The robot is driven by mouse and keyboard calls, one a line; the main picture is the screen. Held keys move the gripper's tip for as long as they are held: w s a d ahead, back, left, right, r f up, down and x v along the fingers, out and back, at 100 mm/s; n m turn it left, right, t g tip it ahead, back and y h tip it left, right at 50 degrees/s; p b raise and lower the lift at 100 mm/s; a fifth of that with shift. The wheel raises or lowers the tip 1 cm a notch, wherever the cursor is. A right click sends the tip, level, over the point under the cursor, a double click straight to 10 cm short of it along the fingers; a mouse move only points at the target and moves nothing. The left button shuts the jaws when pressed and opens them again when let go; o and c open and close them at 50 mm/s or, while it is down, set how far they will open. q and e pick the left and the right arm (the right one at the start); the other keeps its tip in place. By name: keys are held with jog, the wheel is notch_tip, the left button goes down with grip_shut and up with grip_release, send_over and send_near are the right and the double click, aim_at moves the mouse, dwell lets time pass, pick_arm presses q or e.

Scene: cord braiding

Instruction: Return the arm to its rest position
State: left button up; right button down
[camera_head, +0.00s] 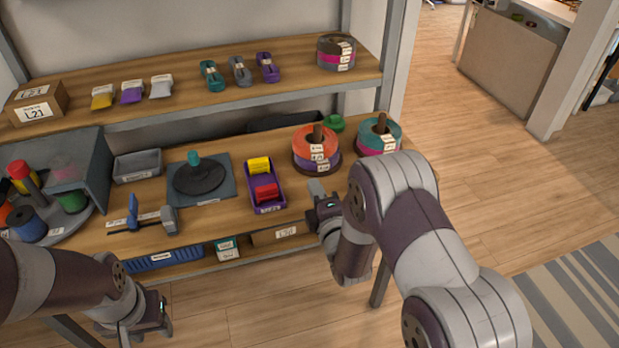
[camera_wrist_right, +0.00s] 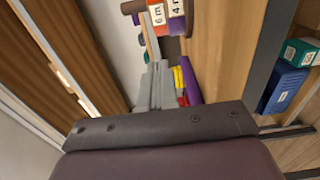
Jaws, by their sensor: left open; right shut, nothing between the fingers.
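My right arm comes in from the right side of the head view. Its gripper (camera_head: 317,190) is shut and empty, just right of the purple tray (camera_head: 279,203) at the worktop's front edge. In the right wrist view the grey fingers (camera_wrist_right: 155,88) lie together with nothing between them. My left gripper (camera_head: 150,331) is low at the bottom left, in front of the bench and below the worktop. It is open, with no object seen in it.
The worktop (camera_head: 225,148) holds a black round braiding disc (camera_head: 199,177), a blue-handled tool (camera_head: 133,209), a grey bin (camera_head: 138,165) and ring stacks (camera_head: 316,148). The upper shelf (camera_head: 200,62) overhangs its back. Open floor (camera_head: 480,150) lies to the right.

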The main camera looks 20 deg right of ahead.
jog(key=s+f+m+g, duration=1.1)
jog(key=s+m+g, duration=0.1)
jog(key=s, duration=0.2)
jog(key=s+r+m+g+h, duration=0.1)
jog(key=s+r+m+g, duration=0.5)
jog(key=s, duration=0.5)
notch_tip(320, 180, up, 18)
jog(key=w+t+p, duration=0.1)
jog(key=p, duration=1.3)
jog(key=shift+d+r, duration=0.2)
jog(key=shift+d, duration=0.2)
